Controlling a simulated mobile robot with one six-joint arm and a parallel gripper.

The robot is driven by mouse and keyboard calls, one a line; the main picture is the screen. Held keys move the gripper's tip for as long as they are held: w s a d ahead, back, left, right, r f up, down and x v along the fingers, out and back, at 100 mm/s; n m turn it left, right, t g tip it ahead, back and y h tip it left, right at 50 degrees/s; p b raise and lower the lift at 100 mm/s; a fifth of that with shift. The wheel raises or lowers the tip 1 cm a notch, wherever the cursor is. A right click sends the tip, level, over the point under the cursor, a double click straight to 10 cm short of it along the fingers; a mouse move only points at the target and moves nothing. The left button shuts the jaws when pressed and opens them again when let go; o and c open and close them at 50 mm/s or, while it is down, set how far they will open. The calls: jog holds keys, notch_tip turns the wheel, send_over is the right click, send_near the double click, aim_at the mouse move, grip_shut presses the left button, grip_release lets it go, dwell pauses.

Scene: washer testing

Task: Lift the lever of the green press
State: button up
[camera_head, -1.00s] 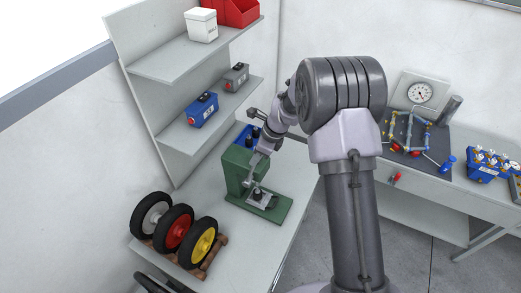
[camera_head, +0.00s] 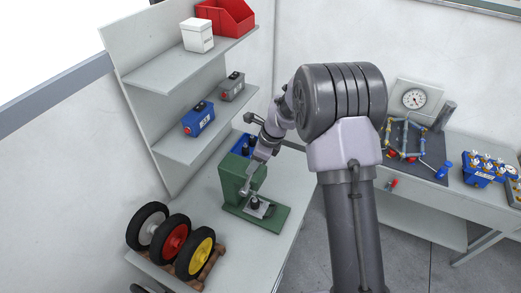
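The green press (camera_head: 234,181) stands on the left workbench, with its green base plate (camera_head: 270,217) toward the bench's right edge. A dark round part (camera_head: 255,203) sits on a pale plate on this base. My arm reaches over from the right, and its wrist (camera_head: 272,133) is just above and beside the press top. My gripper is small and partly hidden by my wrist and the press parts; I cannot tell its fingers from the metal parts at the press front. The lever is not clearly distinguishable, and I cannot tell whether I touch it.
Three wheels, white, red (camera_head: 174,240) and yellow-hubbed, stand in a wooden rack left of the press. A blue container (camera_head: 241,146) is behind it. Shelves (camera_head: 190,68) with boxes rise at the back left. Another bench with a gauge (camera_head: 414,98) is at right.

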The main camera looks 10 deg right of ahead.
jog(key=b+v, duration=0.1)
jog(key=v, duration=1.4)
jog(key=shift+r+b, duration=0.3)
jog(key=shift+r, duration=0.05)
jog(key=shift+s+d, duration=0.1)
jog(key=shift+s, duration=0.05)
